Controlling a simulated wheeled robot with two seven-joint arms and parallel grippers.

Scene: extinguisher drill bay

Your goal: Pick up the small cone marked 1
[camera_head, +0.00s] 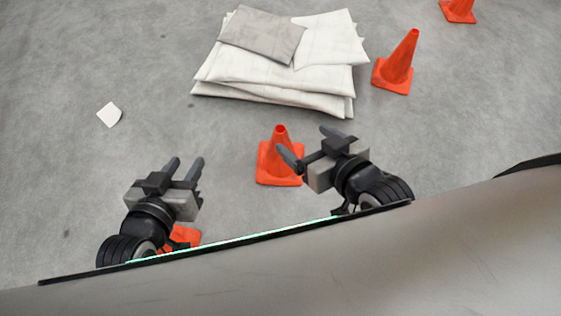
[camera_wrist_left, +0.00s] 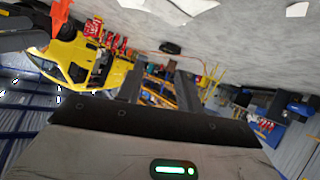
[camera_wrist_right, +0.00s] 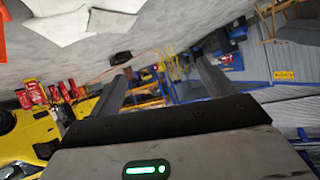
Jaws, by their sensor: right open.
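Several orange cones stand on the grey floor; I can read no number on any, so I cannot tell which is marked 1. One cone (camera_head: 281,160) is in the middle of the head view, just left of my right gripper (camera_head: 303,142), which is open and empty, one finger near or over the cone's right edge. Another cone (camera_head: 396,66) stands at the upper right, and one (camera_head: 459,10) is cut off at the top edge. A further cone (camera_head: 187,236) is mostly hidden behind my left arm and body. My left gripper (camera_head: 184,164) is open and empty.
A stack of white sacks (camera_head: 270,95) with a grey sack (camera_head: 262,34) on top lies beyond the middle cone. A small white piece (camera_head: 109,114) lies on the floor at left. A yellow vehicle (camera_wrist_left: 85,60) shows in the left wrist view. The left floor is mostly clear.

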